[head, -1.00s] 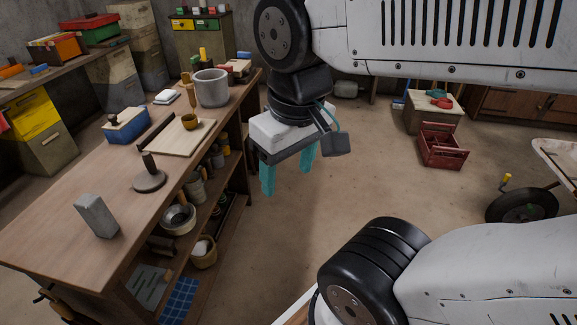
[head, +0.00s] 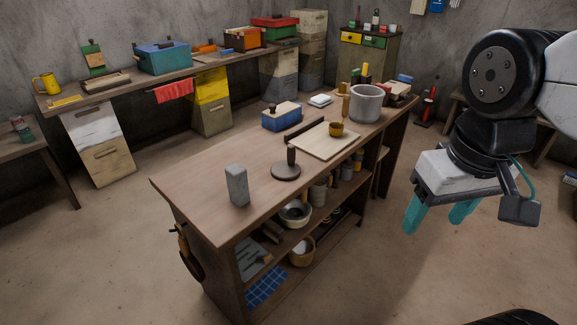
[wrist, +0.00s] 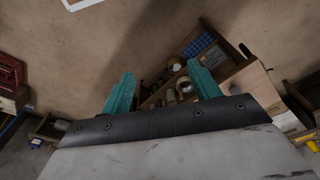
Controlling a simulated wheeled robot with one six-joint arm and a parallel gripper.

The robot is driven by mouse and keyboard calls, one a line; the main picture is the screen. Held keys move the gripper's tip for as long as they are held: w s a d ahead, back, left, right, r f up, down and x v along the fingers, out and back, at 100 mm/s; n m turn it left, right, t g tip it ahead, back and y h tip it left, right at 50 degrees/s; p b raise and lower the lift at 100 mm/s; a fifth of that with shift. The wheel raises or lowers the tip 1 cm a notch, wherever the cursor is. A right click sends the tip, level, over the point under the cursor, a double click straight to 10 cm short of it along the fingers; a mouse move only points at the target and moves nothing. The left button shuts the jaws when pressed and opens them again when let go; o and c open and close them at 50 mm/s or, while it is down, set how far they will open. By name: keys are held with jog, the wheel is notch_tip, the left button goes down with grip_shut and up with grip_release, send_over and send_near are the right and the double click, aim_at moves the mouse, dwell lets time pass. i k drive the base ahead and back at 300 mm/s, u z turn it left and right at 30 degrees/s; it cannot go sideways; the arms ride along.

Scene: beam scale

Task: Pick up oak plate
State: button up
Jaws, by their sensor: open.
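A pale, flat wooden board (head: 318,146), which looks like the oak plate, lies on the workbench top. A small brown cup (head: 336,129) stands on its far right part. A dark bar (head: 303,128) lies along its left edge; whether they touch I cannot tell. My gripper (head: 437,218) is open and empty, pointing down over the floor to the right of the bench and well apart from the board. In the wrist view, my gripper's teal fingers (wrist: 162,72) are spread, with the bench shelves beyond them.
On the workbench (head: 200,178) stand a grey block (head: 237,186), a dark round base with a post (head: 286,170), a blue box (head: 281,117) and a grey pot (head: 366,103). Shelves below hold bowls. Bare floor (head: 400,285) lies between bench and gripper.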

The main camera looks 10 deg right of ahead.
aim_at(283, 171)
jog(key=z, duration=3.5)
jog(key=k, duration=1.5)
jog(key=u, duration=2)
jog(key=i, duration=0.5)
